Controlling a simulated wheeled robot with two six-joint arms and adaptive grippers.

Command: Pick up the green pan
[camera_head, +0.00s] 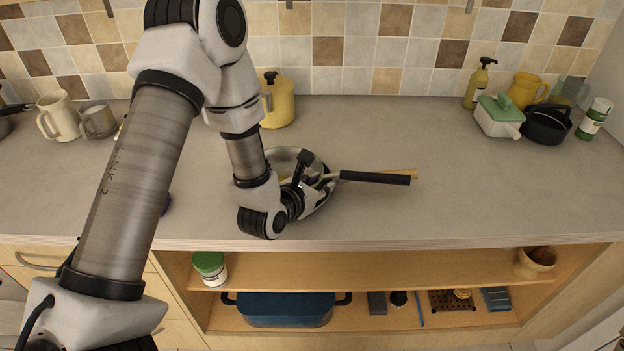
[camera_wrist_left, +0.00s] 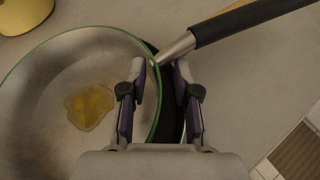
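The pan (camera_head: 284,157) sits on the counter, partly hidden behind my left arm in the head view. In the left wrist view the pan (camera_wrist_left: 50,75) has a green rim, a greyish inside and a yellow patch in it. Its black handle (camera_head: 375,177) points right. My left gripper (camera_head: 322,186) is down at the pan's near right side, close to the handle's base. In the left wrist view the left gripper (camera_wrist_left: 159,76) is open, with one finger inside the rim and the other outside. Contact with the rim cannot be told. My right gripper is not in view.
A yellow pot (camera_head: 279,103) stands behind the pan. Mugs (camera_head: 58,117) stand at the left. A green-lidded dish (camera_head: 497,115), a black pot (camera_head: 547,124) and a soap bottle (camera_head: 478,84) stand at the right. The counter right of the handle is clear.

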